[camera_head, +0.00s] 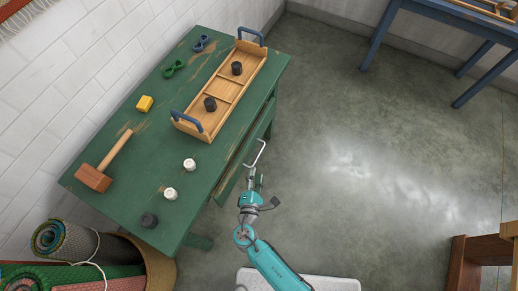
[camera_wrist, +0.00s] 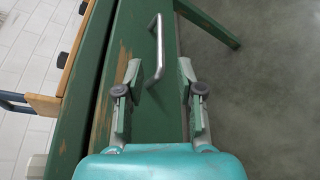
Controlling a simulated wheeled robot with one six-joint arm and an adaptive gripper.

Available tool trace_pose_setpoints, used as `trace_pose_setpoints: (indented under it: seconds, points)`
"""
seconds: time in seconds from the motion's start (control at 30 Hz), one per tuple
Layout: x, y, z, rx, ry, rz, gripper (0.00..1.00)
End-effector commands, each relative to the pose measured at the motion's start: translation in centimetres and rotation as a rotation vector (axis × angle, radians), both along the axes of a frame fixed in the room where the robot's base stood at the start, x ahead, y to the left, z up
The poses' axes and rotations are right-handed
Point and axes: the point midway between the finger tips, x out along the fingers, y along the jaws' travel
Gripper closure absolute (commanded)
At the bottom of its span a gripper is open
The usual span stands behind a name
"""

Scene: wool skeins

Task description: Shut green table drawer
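The green table (camera_head: 135,180) stands along the white wall, its top worn at the edges. Its green drawer (camera_head: 233,168) is on the right long side; in the wrist view the drawer front (camera_wrist: 138,28) shows beside a dark gap along the tabletop edge. How far out it stands is hard to tell. The drawer has a metal bar handle (camera_head: 257,153), which also shows in the wrist view (camera_wrist: 158,55). My gripper (camera_head: 257,179) is close in front of the drawer, near the handle's lower end. In the wrist view its fingers (camera_wrist: 160,70) are apart, with nothing held between them.
A basket of rolled rugs (camera_head: 155,262) stands at the lower left.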

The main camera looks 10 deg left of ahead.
Motion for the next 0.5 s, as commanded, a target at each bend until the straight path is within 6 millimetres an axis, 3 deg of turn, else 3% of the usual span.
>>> trace_pose_setpoints:
  seconds: [0.5]
  points:
    - [8.0, -0.1, -1.8, 0.006, 0.004, -0.003, 0.63]
